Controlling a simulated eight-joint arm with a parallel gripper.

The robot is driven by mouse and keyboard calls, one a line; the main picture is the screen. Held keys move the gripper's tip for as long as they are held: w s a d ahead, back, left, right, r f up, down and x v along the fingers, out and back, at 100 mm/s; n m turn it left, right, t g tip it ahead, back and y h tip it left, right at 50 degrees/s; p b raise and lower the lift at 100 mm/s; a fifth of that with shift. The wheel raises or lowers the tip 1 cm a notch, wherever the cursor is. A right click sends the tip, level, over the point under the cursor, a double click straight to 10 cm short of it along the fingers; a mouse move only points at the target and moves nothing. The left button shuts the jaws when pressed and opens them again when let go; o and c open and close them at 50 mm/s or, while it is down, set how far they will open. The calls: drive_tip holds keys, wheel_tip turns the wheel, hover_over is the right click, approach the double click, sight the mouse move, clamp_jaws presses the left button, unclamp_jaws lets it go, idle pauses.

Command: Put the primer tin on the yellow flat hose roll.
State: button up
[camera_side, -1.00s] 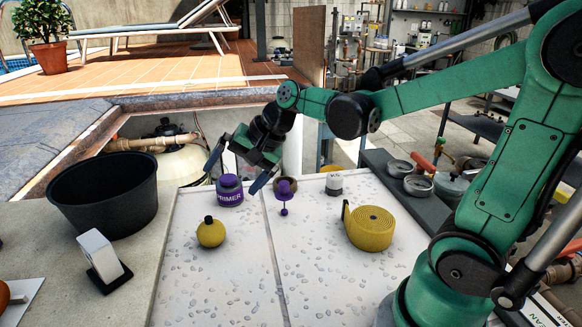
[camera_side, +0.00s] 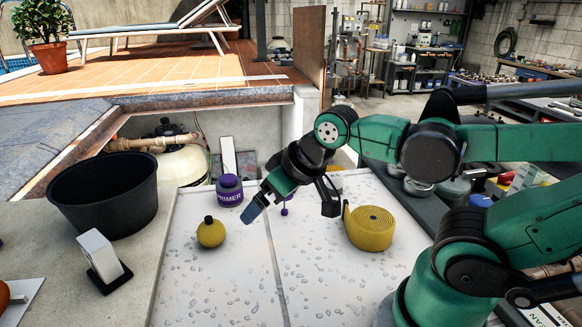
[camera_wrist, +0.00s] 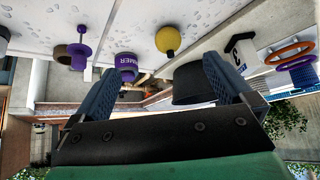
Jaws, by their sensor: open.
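The fingers also show in the wrist view (camera_wrist: 162,82). The hose roll is not clearly seen in the wrist view.
A yellow round float with a black cap (camera_side: 210,233) stands in front of the tin. A purple item (camera_side: 285,211) is mostly hidden behind my gripper. A black bucket (camera_side: 105,195) and white block (camera_side: 99,253) stand at the left. The front worktop is clear.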

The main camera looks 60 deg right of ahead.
drive_tip(key=w+r+m+y, duration=0.1)
drive_tip(key=w+m, duration=0.4)
drive_tip(key=m, duration=0.1)
drive_tip(key=m+t+y, duration=0.2)
drive_tip(key=m+y, duration=0.3)
drive_tip(key=m, duration=1)
hover_over(230, 178)
drive_tip(key=s+a, duration=0.3)
drive_tip(key=s, duration=0.1)
wheel_tip(230, 178, down, 5)
drive_tip(key=d+f+m, duration=0.1)
drive_tip(key=m, duration=0.1)
drive_tip(key=w+d+f+m+t+y, duration=0.1)
drive_tip(key=d+f+m, duration=0.2)
drive_tip(key=d+m, duration=0.1)
drive_tip(key=m, duration=0.1)
drive_tip(key=shift+w+f+t+y, duration=0.3)
drive_tip(key=shift+w+f+t, duration=0.05)
drive_tip(key=shift+t, duration=0.05)
drive_tip(key=shift+w+a+f, duration=0.15)
drive_tip(key=shift+w+f, duration=0.05)
drive_tip(key=shift+x, duration=2.55)
drive_tip(key=c, duration=1.4)
drive_tip(key=shift+r, duration=0.15)
